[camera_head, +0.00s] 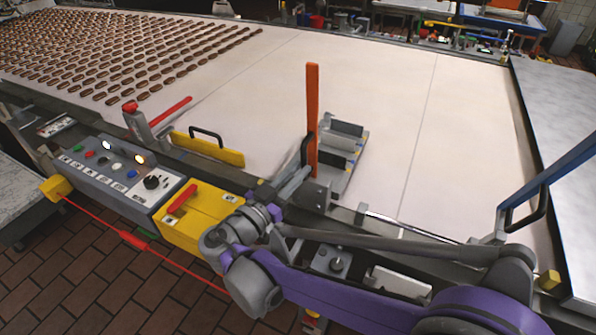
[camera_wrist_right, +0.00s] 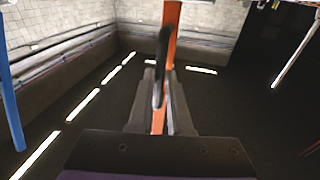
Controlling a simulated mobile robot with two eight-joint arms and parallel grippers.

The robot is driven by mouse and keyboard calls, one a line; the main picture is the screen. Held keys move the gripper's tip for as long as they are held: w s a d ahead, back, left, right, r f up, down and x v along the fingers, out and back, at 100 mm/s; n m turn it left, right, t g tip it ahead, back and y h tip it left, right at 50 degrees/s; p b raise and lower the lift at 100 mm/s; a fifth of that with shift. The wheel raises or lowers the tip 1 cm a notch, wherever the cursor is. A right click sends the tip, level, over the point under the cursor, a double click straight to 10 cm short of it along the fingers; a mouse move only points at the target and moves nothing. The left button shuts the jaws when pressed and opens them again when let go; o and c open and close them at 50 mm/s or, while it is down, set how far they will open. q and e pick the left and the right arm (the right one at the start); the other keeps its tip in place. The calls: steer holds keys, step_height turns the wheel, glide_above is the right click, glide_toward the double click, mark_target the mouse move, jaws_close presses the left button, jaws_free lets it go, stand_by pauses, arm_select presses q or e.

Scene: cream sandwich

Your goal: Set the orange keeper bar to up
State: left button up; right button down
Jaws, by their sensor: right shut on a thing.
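The orange keeper bar (camera_head: 312,115) stands upright at the near edge of the white belt, beside a small metal bracket. Its black handle (camera_head: 306,150) is on its lower part, partly hidden by my gripper. The bar's pivot is not clear. My left gripper is not in view.
A control box (camera_head: 110,165) with buttons and a yellow box (camera_head: 195,215) with a red lever sit at the left. A yellow bar (camera_head: 207,150) with a black handle lies on the belt edge. A blue bar (camera_head: 550,180) slants at the right. Brown pieces cover the belt's far left.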

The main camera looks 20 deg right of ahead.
steer(key=shift+f, duration=0.15)
steer(key=c, duration=0.8)
jaws_free()
steer(key=shift+c, duration=0.2)
steer(key=r+v, duration=0.1)
steer(key=v, duration=0.9)
steer(key=shift+s+a+f+b, duration=0.3)
steer(key=shift+a+f+b, duration=0.05)
steer(key=shift+f+b, duration=0.15)
